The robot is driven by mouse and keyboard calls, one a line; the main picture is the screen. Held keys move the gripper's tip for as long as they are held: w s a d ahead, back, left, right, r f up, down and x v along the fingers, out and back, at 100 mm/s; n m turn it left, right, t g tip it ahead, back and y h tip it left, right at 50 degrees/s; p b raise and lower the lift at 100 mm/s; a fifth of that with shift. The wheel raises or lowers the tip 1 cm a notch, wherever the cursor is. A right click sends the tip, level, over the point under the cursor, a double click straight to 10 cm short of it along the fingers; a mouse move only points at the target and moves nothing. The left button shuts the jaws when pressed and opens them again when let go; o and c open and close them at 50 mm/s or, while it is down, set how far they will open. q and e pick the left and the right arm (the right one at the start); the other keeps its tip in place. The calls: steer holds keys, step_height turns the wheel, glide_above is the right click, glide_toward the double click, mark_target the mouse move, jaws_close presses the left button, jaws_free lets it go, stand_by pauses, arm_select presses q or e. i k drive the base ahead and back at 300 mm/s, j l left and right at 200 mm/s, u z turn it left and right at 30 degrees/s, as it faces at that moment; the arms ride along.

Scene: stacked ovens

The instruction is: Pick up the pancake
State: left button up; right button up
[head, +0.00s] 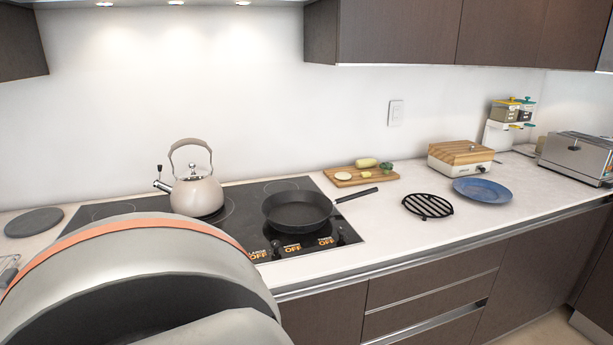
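I cannot make out a clear pancake. The black frying pan (297,211) on the cooktop looks dark and empty inside, with its handle pointing right. A small pale round piece (343,176) lies on the wooden cutting board (374,180); I cannot tell what it is. A blue plate (482,190) on the counter at right looks empty. Neither gripper is in view. A large grey rounded part with an orange band, which looks like a link of my own arm, fills the lower left and hides the front of the counter there.
A beige kettle (197,194) stands on the black cooktop (262,245), left of the pan. A black trivet (428,206), a wood-topped appliance (460,158) and a toaster (577,157) stand to the right. A dark round disc (34,222) lies at left. Counter between cooktop and trivet is clear.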

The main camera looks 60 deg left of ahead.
mark_target(340, 175)
steer(key=u, duration=1.7)
steer(key=l+u, duration=0.25)
steer(key=l, duration=1.45)
steer(key=i, duration=0.1)
